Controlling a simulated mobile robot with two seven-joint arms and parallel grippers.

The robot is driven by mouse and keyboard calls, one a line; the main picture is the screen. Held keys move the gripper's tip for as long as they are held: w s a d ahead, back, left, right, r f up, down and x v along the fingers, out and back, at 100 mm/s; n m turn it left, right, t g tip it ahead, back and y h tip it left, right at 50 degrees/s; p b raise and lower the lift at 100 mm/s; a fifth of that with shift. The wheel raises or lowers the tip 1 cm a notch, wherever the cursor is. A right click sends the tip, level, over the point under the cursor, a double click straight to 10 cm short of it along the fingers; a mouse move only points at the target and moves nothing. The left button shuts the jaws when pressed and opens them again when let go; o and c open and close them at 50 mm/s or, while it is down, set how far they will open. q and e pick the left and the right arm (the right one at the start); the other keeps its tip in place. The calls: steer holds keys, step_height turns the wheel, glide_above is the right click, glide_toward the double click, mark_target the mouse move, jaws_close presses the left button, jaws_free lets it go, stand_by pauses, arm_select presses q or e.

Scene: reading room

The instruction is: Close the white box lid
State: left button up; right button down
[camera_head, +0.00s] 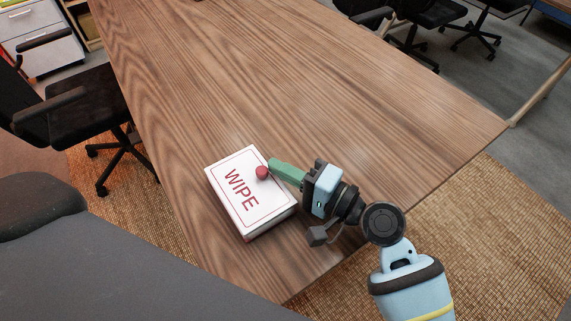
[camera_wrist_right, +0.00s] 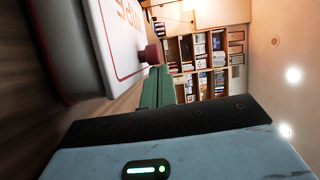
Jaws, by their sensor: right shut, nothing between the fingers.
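The white box (camera_head: 262,224) sits near the close edge of the wooden table. Its white lid (camera_head: 222,178), marked WIPE in red, lies over the top of the box and looks flat. A red knob (camera_head: 262,172) stands on the lid near its right edge. My right gripper (camera_head: 272,165) comes in from the right with its green fingers shut and empty, the tips beside the knob. In the right wrist view, the knob (camera_wrist_right: 150,54) is just beyond the fingertips (camera_wrist_right: 160,72); I cannot tell if they touch. My left gripper is not in view.
The wooden table (camera_head: 300,90) is clear beyond the box. A black office chair (camera_head: 75,115) stands at the left, and more chairs (camera_head: 425,20) stand past the far right edge. The right wrist view shows bookshelves (camera_wrist_right: 200,60) in the background.

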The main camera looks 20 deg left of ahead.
steer(key=shift+s+d, duration=0.25)
steer(key=shift+d, duration=1.05)
steer(key=shift+s+d, duration=0.2)
steer(key=shift+d, duration=1.05)
steer(key=shift+s+d, duration=0.25)
steer(key=shift+d, duration=1.05)
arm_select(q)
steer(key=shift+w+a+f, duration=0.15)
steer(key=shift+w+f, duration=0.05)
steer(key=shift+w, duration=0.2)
